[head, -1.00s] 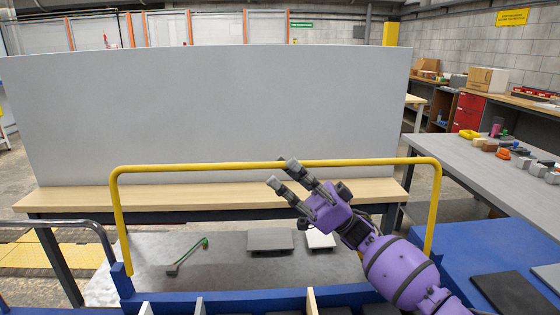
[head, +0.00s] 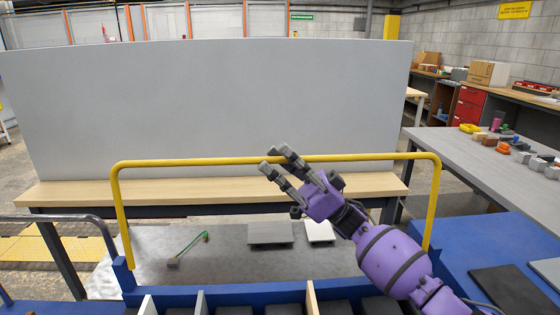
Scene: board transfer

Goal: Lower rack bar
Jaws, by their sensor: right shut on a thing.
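The yellow rack bar (head: 220,161) is a tall hoop that stands upright on the blue rack edge (head: 240,297), its top rail running across the middle of the head view. My right gripper (head: 277,160), on the purple arm, is at the middle of the top rail. Its two dark fingers are shut on the rail, one tip above it and one below. The fingers hide a short stretch of the rail. My left gripper is not in view.
A large grey board (head: 210,110) stands on a wooden bench (head: 80,194) behind the bar. A grey rail (head: 60,217) is at left. A tool with a green handle (head: 192,243) lies on the grey surface beyond the rack. A grey table (head: 470,160) with small objects stands at right.

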